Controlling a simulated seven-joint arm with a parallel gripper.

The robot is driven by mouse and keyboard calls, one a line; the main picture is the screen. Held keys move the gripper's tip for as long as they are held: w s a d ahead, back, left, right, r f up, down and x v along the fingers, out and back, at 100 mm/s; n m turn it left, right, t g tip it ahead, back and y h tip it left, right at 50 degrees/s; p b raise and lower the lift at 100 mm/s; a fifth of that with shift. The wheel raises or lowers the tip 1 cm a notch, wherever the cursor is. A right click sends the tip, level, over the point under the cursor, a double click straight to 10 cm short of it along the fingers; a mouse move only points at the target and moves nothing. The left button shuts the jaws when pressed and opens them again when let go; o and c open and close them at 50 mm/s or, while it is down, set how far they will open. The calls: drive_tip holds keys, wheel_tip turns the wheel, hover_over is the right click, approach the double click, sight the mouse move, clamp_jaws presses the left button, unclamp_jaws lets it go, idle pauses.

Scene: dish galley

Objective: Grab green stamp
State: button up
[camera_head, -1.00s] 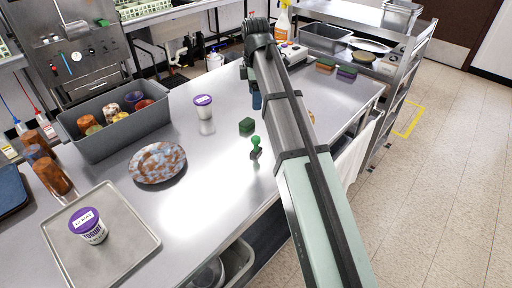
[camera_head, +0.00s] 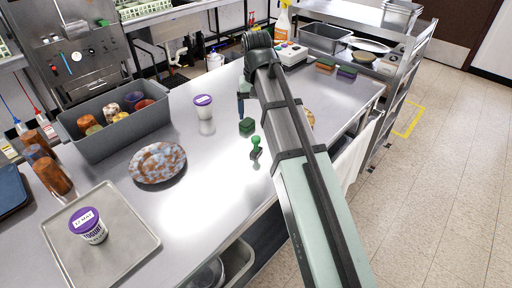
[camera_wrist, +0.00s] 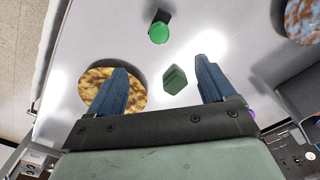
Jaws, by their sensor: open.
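The green stamp (camera_head: 256,146) stands upright on the steel counter, with a round green handle and a dark base. In the wrist view the green stamp (camera_wrist: 158,32) shows from above, beyond the fingertips and near the top edge. My gripper (camera_wrist: 162,75) is open and empty, its two blue fingers pointing toward the counter. In the head view my gripper (camera_head: 241,103) is partly hidden behind my arm, farther back on the counter than the stamp. A green block (camera_wrist: 174,79) shows between the fingers in the wrist view; it also sits behind the stamp in the head view (camera_head: 246,126).
A patterned brown plate (camera_wrist: 112,92) lies beside the left finger. A purple-lidded tub (camera_head: 203,106), a blotchy plate (camera_head: 157,162) and a grey bin (camera_head: 150,135) stand left of the stamp. A tray (camera_head: 128,232) holds another tub.

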sight(256, 146)
drive_tip(key=m, duration=0.5)
drive_tip(key=shift+s+d+f+m, duration=0.1)
drive_tip(key=shift+s+m, duration=0.2)
drive_tip(key=shift+s, duration=0.05)
drive_tip(key=m, duration=0.7)
drive_tip(key=shift+s, duration=0.15)
drive_tip(key=m, duration=1.2)
drive_tip(key=shift+s+f+m, duration=0.1)
drive_tip(key=shift+m, duration=0.2)
drive_tip(key=shift+s+f, duration=0.1)
drive_tip(key=shift+f, duration=6.8)
drive_tip(key=c, duration=1.1)
drive_tip(key=shift+r, duration=0.15)
drive_tip(key=shift+c, duration=0.2)
